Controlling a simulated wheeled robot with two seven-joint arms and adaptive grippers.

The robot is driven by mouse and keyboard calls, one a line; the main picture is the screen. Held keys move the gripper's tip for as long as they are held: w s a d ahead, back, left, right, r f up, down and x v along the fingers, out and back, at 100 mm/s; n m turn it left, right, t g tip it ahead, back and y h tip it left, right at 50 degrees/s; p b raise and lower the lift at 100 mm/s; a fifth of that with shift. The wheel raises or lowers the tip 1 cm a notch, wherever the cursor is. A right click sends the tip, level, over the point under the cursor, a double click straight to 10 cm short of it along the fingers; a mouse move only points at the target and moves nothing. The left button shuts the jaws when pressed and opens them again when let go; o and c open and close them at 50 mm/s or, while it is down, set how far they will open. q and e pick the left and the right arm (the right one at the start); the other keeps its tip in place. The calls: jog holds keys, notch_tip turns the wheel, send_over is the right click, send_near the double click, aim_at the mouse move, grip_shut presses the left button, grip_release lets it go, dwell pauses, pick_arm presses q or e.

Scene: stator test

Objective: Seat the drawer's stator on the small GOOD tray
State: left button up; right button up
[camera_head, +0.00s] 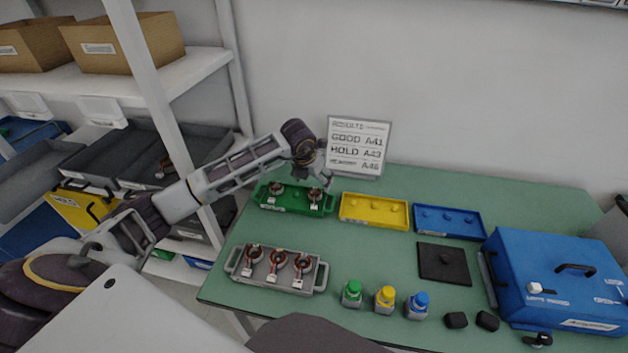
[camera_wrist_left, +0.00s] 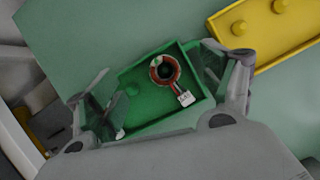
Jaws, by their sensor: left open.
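The small green tray (camera_head: 297,204) stands at the back left of the green table. One copper-wound stator (camera_head: 276,188) sits at its left end and another stator (camera_head: 315,195) at its right end, each with a white tag. My left gripper (camera_head: 314,177) is above the right end, fingers down. In the left wrist view, the open left gripper (camera_wrist_left: 160,92) has its fingers either side of the green tray (camera_wrist_left: 150,118); a red-ringed stator (camera_wrist_left: 164,70) shows between them, and a bare green peg shows to its left. I cannot tell whether the fingers touch anything. My right gripper is not seen.
A grey tray (camera_head: 307,287) with three stators stands in front. Yellow tray (camera_head: 372,222) and blue tray (camera_head: 448,233) are to the right, as is a blue case (camera_head: 550,275). Several bottles line the front. A shelf's open grey drawer (camera_head: 130,180) holds a partly hidden reddish item.

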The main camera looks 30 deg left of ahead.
pick_arm(q)
jog(key=v, duration=1.1)
jog(key=shift+s, duration=0.1)
dwell(0.7)
